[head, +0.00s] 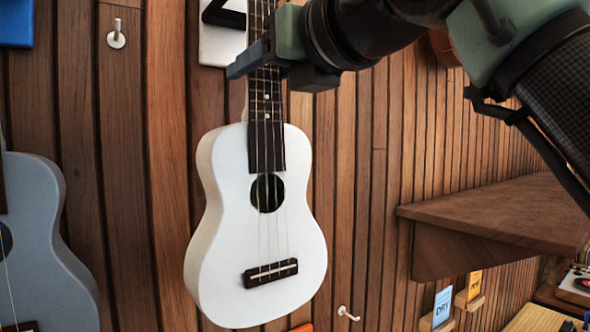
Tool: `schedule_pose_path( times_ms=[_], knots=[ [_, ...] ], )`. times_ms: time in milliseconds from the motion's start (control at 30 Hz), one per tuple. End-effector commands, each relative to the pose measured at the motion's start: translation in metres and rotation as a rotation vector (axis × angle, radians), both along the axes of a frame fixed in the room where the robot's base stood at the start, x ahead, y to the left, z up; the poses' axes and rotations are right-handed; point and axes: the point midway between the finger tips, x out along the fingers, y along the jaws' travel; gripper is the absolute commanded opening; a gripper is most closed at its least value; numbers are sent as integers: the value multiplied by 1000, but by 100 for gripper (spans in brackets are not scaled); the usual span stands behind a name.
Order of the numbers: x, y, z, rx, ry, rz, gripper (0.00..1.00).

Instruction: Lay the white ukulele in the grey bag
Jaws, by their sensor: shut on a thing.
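The white ukulele (222,220) hangs upright in front of the wood-slat wall, its body in the middle of the head view and its neck running up out of the top of the frame. My gripper (250,62) comes in from the upper right and is shut on the ukulele's neck, above the body. The fingers hide part of the neck. The ukulele's head is out of view, so I cannot tell whether it still touches a hanger. The grey bag is not in view.
A grey-blue ukulele (42,250) hangs at the left edge. White wall pegs (116,35) and (347,314) stick out from the slats. A brown wooden shelf (500,212) juts out at right, with small cards (442,305) below it.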

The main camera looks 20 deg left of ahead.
Motion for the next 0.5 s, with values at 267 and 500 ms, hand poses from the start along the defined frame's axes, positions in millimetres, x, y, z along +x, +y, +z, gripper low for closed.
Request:
schedule_pose_path(
  times_ms=[267, 500],
  knots=[
    [-2, -2, 1, 3, -3, -1, 0],
    [-9, -12, 1, 2, -3, -1, 0]
  ],
)
